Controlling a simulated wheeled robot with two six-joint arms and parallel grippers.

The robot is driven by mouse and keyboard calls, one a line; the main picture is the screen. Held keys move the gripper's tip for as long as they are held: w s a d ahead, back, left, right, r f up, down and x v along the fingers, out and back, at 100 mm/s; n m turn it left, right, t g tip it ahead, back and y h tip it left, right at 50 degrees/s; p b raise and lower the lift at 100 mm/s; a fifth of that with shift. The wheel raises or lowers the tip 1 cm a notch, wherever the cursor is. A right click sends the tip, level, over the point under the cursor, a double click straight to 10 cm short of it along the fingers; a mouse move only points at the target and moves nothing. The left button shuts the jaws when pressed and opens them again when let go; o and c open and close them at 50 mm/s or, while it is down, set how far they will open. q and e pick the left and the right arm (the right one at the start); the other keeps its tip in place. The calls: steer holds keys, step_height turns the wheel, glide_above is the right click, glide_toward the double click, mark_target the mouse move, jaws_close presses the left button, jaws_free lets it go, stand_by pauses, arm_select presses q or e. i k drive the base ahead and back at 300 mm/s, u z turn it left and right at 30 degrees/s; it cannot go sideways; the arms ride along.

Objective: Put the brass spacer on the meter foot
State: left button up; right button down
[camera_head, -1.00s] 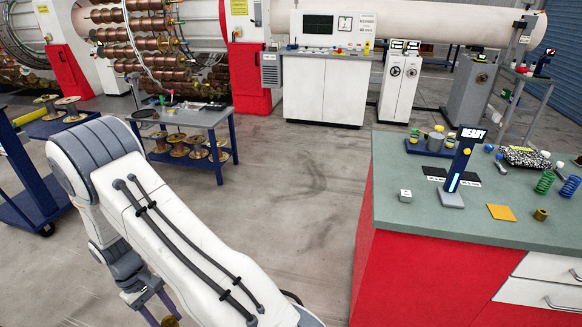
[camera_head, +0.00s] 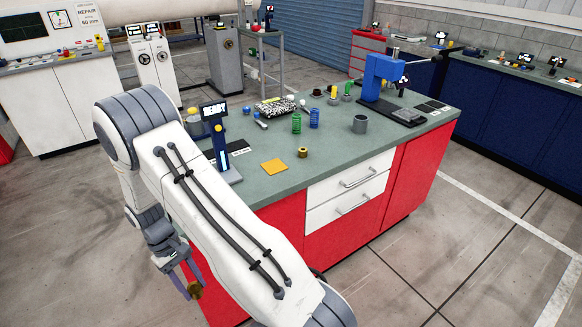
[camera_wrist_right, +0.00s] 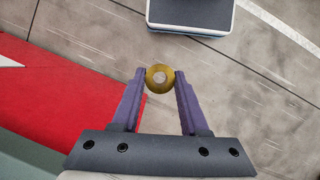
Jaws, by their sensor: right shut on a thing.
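A brass spacer (camera_wrist_right: 151,74), a short ring with a round hole, is between the fingertips of my right gripper (camera_wrist_right: 160,80), which is shut on it. In the head view my right gripper (camera_head: 184,280) hangs low beside the bench's left end, with the brass piece (camera_head: 195,289) at its tips, below the bench top. The meter is a dark upright post (camera_head: 218,142) with a blue strip and a "READY" display. Its grey foot (camera_head: 231,177) rests on the bench near the left edge, bare where visible. My left gripper is out of view.
Open floor lies in front.

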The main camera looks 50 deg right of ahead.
mark_target(230, 176)
steer(key=z, duration=0.75)
steer(key=i, duration=0.3)
